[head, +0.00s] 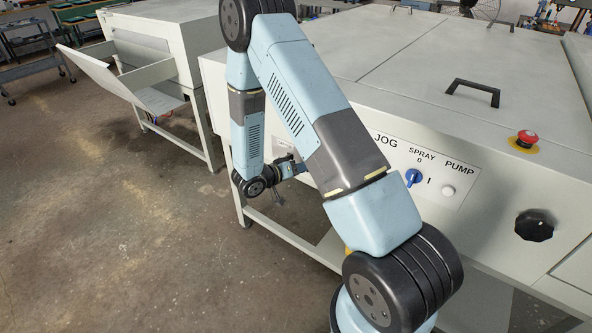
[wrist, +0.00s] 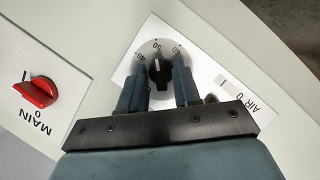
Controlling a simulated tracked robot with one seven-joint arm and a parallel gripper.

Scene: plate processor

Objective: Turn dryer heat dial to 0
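The dryer heat dial (wrist: 158,73) is a black knob with a white pointer mark on a white scale plate in the wrist view. The numbers 40, 50 and 60 show around its far side; the lower part of the scale is hidden by my gripper. My gripper (wrist: 158,80) is open, with one finger on each side of the dial and a visible gap to it. In the head view my gripper (head: 281,190) is small and partly hidden behind my arm, close to the machine's front; the dial is hidden there.
A red MAIN switch (wrist: 36,92) sits left of the dial, and an AIR switch (wrist: 228,84) right of it. In the head view, a blue SPRAY switch (head: 413,177), black knob (head: 534,225) and red stop button (head: 526,138) are on the machine. Open floor lies left.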

